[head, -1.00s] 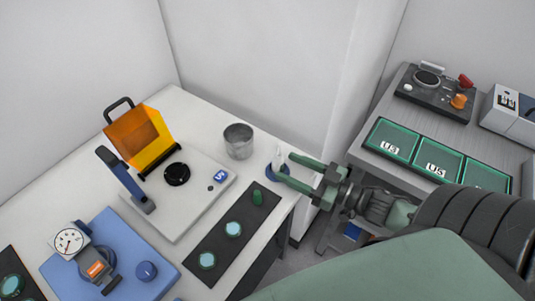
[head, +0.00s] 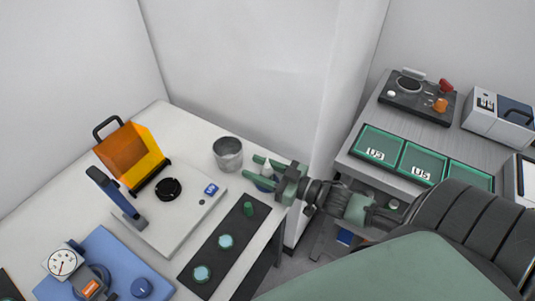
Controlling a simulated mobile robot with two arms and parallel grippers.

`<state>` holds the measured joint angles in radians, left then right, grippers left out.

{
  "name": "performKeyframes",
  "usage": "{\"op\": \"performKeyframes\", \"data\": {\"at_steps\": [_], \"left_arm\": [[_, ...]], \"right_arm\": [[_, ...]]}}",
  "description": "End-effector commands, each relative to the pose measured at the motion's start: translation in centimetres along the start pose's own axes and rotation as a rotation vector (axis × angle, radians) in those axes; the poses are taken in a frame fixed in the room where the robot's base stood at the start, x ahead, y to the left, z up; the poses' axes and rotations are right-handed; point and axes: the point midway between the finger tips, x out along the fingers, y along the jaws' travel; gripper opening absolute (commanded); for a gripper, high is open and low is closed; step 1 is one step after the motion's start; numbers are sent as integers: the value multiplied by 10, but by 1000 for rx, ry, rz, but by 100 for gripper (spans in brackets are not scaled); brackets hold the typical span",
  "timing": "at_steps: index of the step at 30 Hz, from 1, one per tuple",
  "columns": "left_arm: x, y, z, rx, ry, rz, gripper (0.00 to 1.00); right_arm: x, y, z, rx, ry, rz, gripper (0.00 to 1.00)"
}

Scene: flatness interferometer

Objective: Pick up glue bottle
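The glue bottle (head: 267,169) is a small white bottle with a pointed tip, standing on a blue round base at the right edge of the white table. My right gripper (head: 256,174) reaches in from the right. Its two green fingers are apart, one on the far side of the bottle and one on the near side. The bottle is between them, close to the palm, and the fingers partly hide it. I cannot tell whether either finger touches it. My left gripper is not in view.
A metal cup (head: 228,154) stands just left of the fingertips. A dark strip (head: 217,243) with green-blue discs lies in front. An instrument with an orange cover (head: 130,152) stands further left. A grey side table (head: 350,157) with green trays is at right.

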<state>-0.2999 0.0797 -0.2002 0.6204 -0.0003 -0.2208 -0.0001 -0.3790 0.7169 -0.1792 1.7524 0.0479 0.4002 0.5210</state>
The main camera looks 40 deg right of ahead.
Motion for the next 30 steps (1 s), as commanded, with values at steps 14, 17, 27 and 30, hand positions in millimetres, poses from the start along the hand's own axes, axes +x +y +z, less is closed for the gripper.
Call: {"op": "performKeyframes", "data": {"at_steps": [14, 17, 27, 30], "left_arm": [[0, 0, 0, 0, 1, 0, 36], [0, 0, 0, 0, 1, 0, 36], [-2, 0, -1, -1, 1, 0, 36], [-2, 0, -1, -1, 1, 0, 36]], "right_arm": [[0, 0, -2, -1, 1, 0, 0], [0, 0, -8, -2, 2, -1, 0], [-1, -1, -72, -3, 2, -4, 0], [-1, -1, -99, -3, 2, -4, 0]]}}
